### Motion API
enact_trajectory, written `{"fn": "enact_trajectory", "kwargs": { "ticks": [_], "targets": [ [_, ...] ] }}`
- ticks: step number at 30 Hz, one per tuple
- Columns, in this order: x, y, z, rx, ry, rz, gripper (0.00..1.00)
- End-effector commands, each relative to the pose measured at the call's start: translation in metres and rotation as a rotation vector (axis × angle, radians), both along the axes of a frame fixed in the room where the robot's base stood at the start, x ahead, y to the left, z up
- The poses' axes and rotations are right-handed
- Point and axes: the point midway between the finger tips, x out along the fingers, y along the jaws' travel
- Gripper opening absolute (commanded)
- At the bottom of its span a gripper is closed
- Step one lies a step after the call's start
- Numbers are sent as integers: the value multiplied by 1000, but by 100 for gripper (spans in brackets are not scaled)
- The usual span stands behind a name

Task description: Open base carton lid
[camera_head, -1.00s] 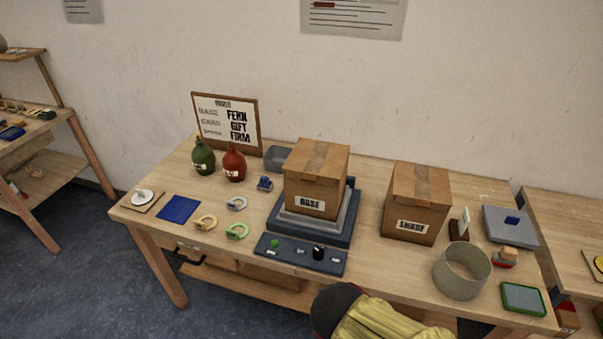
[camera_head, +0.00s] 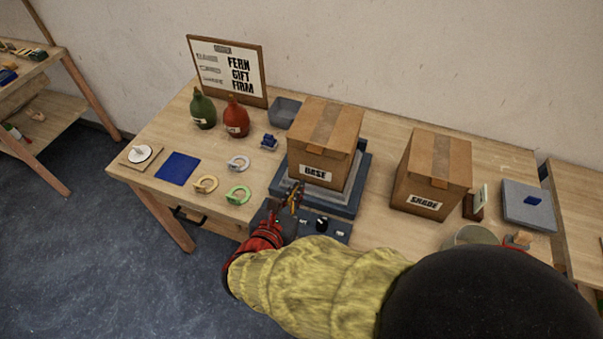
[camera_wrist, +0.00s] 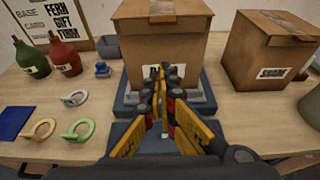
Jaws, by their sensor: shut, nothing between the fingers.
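The base carton (camera_head: 324,142) is a brown cardboard box labelled BASE, with its top closed under a tape strip. It stands upright on a grey stepped plate on a dark blue stand (camera_head: 345,208) in the middle of the table. It also fills the upper middle of the wrist view (camera_wrist: 165,48). My gripper (camera_head: 295,190) is shut and empty in front of the carton's front face, near its lower left. In the wrist view the closed fingertips (camera_wrist: 161,72) overlap the BASE label and partly hide it. I cannot tell whether they touch the carton.
The shade carton (camera_head: 430,172) stands to the right, with a gap between the cartons. A red bottle (camera_head: 236,120), a green bottle (camera_head: 202,110) and several coloured rings are at the left. A sign (camera_head: 228,70) stands behind. My arm covers part of the control panel (camera_head: 335,229).

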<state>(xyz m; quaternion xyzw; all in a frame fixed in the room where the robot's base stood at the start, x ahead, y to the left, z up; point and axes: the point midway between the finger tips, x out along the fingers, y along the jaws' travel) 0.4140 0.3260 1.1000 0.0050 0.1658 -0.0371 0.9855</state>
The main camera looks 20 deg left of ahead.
Motion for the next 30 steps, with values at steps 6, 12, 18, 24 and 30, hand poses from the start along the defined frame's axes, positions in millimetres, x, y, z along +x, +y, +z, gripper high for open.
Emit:
{"fn": "enact_trajectory", "kwargs": {
  "ticks": [6, 12, 18, 24, 30],
  "targets": [
    [36, -5, -15, 0, 2, -7, 0],
    [73, -8, -28, 2, 2, -8, 0],
    [87, -7, -11, 7, -1, -2, 0],
    [86, -8, 7, 4, 1, -3, 0],
    [86, -8, 10, 3, 2, -3, 0]
  ]
}}
